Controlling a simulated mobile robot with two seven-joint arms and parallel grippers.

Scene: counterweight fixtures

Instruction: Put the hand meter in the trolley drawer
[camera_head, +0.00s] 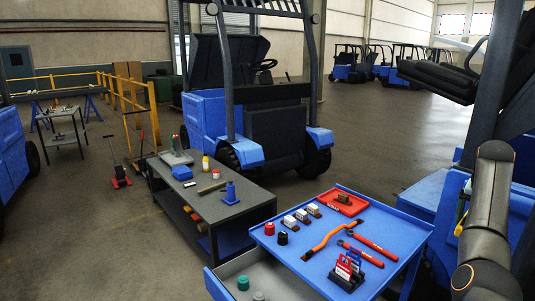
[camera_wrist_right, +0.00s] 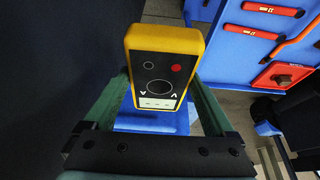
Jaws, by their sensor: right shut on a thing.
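The hand meter (camera_wrist_right: 188,42) is yellow with a dark face, a red button and a round dial. In the right wrist view it stands between the green fingers of my right gripper (camera_wrist_right: 157,92), which is shut on it. In the head view my right gripper (camera_head: 463,211) is at the right, beyond the trolley's right edge, with a bit of the yellow meter (camera_head: 458,230) showing. The blue trolley (camera_head: 385,222) has its grey drawer (camera_head: 281,273) pulled open at the lower left. A green weight (camera_head: 243,283) and a grey one lie inside. My left gripper is out of view.
The trolley top carries wrenches, an orange strap, a red tray (camera_head: 342,202), small blocks and a rack of red padlocks (camera_head: 347,272). A dark workbench (camera_head: 235,213) stands left of the trolley. A blue forklift (camera_head: 205,112) is behind them. Another vehicle stands close at the right.

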